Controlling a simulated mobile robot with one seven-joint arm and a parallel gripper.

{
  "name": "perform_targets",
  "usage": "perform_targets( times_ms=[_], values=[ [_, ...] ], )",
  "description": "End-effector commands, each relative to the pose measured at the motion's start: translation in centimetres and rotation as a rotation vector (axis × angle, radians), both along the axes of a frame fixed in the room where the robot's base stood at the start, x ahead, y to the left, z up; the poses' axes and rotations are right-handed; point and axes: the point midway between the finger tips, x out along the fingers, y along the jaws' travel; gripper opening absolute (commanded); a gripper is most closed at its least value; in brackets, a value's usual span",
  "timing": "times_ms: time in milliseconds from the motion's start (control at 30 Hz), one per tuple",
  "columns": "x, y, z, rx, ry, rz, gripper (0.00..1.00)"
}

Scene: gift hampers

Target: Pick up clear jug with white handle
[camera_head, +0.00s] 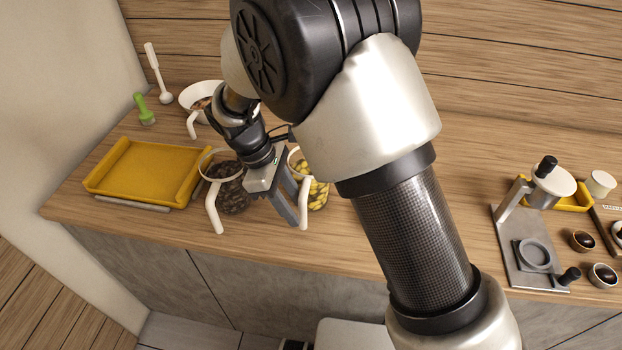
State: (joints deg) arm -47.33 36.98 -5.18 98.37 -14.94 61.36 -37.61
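One clear jug with a white handle (231,190) holds dark brown pieces and stands near the counter's front edge. A second clear jug with a white handle (318,192) holds yellow pieces and stands to its right, partly hidden by my gripper and arm. My gripper (290,208) points down between the two jugs, with its fingers close beside the right jug's white handle (304,204). I cannot tell if the fingers touch this handle, or how far apart they are. A third container with a white rim and handle (192,123) stands behind, partly hidden by my arm.
A yellow tray (150,172) lies left of the jugs on the wooden counter (400,270). A green-handled tool (145,110) and a white utensil (158,75) stand behind it. A metal press (530,240) and small bowls (603,275) are at the right.

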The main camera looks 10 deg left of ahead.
Motion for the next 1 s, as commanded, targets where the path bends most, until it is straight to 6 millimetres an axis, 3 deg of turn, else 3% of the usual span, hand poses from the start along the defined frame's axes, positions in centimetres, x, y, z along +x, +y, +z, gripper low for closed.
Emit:
perform_targets(
  times_ms=[400, 667, 900, 1000],
  values=[
    [0.3, -2.1, -4.5, -0.001, 0.001, 0.0, 0.37],
    [0.3, -2.2, -4.8, 0.0, 0.0, 0.0, 0.37],
    [0.3, -2.1, -4.8, 0.0, 0.0, 0.0, 0.0],
    [0.3, -2.1, -4.7, 0.0, 0.0, 0.0, 0.0]
  ],
)
